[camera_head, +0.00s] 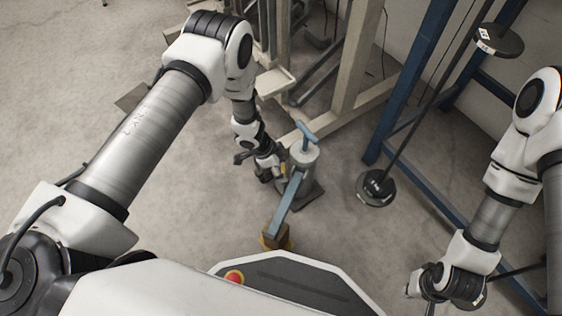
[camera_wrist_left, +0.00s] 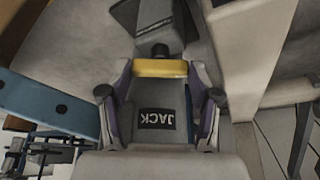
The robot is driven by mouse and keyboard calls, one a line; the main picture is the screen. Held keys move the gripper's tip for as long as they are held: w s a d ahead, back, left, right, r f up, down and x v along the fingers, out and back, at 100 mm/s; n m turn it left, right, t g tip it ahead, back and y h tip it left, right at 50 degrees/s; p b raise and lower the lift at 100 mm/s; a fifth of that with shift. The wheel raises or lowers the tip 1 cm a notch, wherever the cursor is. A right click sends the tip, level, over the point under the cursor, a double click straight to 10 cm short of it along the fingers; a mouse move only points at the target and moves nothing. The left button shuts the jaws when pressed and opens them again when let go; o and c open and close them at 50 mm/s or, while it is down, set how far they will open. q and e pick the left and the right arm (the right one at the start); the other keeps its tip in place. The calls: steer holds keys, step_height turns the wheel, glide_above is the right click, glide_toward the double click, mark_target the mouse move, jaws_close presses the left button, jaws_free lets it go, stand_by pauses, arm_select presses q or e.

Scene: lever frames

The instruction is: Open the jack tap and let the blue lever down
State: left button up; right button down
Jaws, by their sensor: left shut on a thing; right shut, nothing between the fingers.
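The grey jack (camera_head: 303,158) stands on the floor in the middle of the head view, with a light blue T-shaped piece (camera_head: 307,133) on top. The blue lever (camera_head: 287,204) slopes from the jack down toward a brown block (camera_head: 276,237); whether it touches the block is unclear. My left gripper (camera_head: 270,170) is at the jack's left side. In the left wrist view its fingers (camera_wrist_left: 160,72) are shut on the yellow tap (camera_wrist_left: 160,67), above the JACK label (camera_wrist_left: 157,118). The blue lever also shows there (camera_wrist_left: 45,100). My right gripper (camera_head: 430,302) is shut and empty at the lower right.
A blue steel frame (camera_head: 428,65) and a beige post (camera_head: 356,60) stand behind and right of the jack. A bar with round dark weights (camera_head: 375,188) leans beside the frame. Open concrete floor (camera_head: 60,80) lies at the left.

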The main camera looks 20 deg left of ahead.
arm_select(q)
steer(key=n+p, duration=0.1)
steer(key=n, duration=0.1)
steer(key=shift+s+d+r+n+t+p, duration=0.1)
steer(key=shift+s+r+n+t+p, duration=0.05)
steer(key=shift+n+t+p, duration=0.2)
steer(key=shift+n+t+y+p, duration=0.4)
steer(key=shift+n+p, duration=0.3)
steer(key=shift+n, duration=0.35)
steer(key=shift+f, duration=0.2)
steer(key=o, duration=1.1)
steer(key=shift+o, duration=0.2)
